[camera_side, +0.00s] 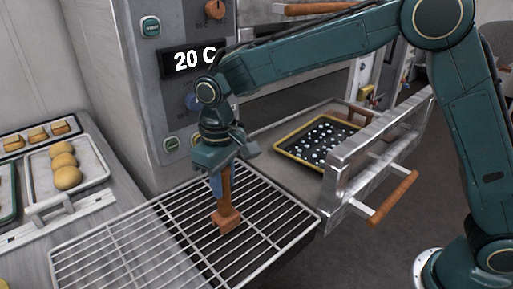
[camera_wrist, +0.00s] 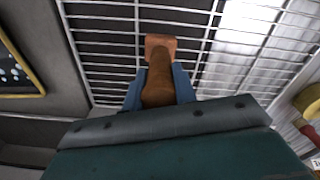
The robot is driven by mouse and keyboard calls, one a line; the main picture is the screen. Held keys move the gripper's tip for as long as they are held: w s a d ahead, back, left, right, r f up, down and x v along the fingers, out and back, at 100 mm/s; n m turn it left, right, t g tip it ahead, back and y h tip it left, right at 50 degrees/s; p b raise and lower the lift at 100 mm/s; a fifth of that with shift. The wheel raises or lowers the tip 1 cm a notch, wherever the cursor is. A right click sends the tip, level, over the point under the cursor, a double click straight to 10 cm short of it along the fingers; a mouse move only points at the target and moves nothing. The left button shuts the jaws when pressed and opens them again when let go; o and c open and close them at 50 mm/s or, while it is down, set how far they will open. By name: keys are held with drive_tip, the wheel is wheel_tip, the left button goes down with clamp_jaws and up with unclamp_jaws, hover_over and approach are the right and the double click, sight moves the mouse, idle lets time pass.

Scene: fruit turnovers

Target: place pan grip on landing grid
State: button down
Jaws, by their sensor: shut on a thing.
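The pan grip (camera_side: 227,217) is a brown wooden handle with a blocky lower end. My gripper (camera_side: 219,185) is shut on its upper part and holds it nearly upright. In the wrist view the pan grip (camera_wrist: 159,72) lies between my blue fingers (camera_wrist: 158,88). The landing grid (camera_side: 110,256) is a wire rack with metal bars; it also shows in the wrist view (camera_wrist: 105,40). The pan grip's lower end is over the grid's right part. I cannot tell whether it touches the bars.
An open oven drawer with a wooden handle (camera_side: 394,197) holds a yellow-rimmed dark tray (camera_side: 282,146) behind the grid. The oven front reads 20 C (camera_side: 194,60). At left a tray (camera_side: 101,172) holds round buns (camera_side: 66,177). Much of the grid's left part is bare.

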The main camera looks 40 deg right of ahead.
drive_tip(key=c, duration=1.1)
unclamp_jaws()
wheel_tip(320, 180, up, 11)
drive_tip(key=shift+r, duration=0.65)
